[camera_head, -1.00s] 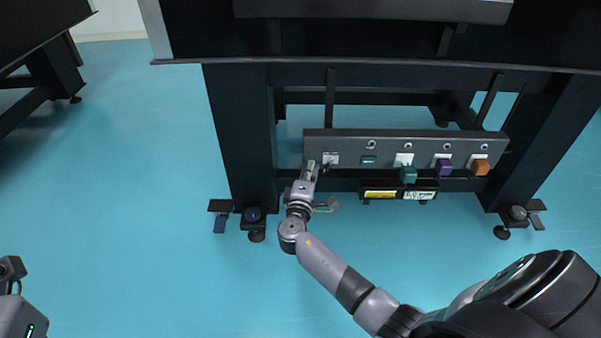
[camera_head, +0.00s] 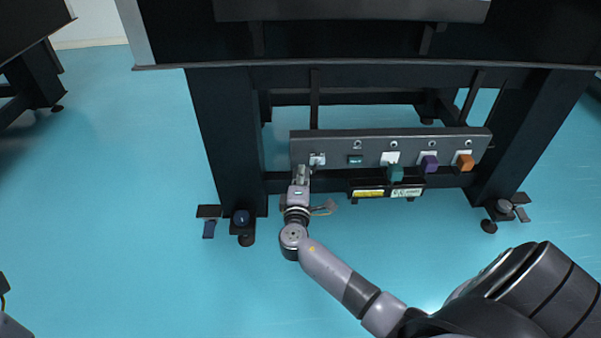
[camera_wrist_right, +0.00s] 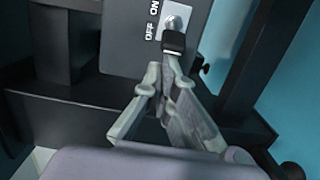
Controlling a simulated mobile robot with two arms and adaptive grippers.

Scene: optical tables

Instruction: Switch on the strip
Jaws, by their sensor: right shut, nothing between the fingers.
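The power strip (camera_head: 375,147) is a long dark grey panel fixed under the table. A switch (camera_head: 317,159) is at its left end. In the right wrist view, the switch lever (camera_wrist_right: 173,42) has a black cap and a metal base, with ON and OFF lettering beside it. The cap shows lower than the base, near OFF. My right gripper (camera_head: 302,170) is shut and empty, just below left of the switch. In the wrist view its fingertips (camera_wrist_right: 162,72) are just below the cap; I cannot tell whether they touch it. My left gripper is out of view.
A green rectangle (camera_head: 355,159) is on the strip. A black box (camera_head: 386,189) with labels hangs below. Table legs flank the strip.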

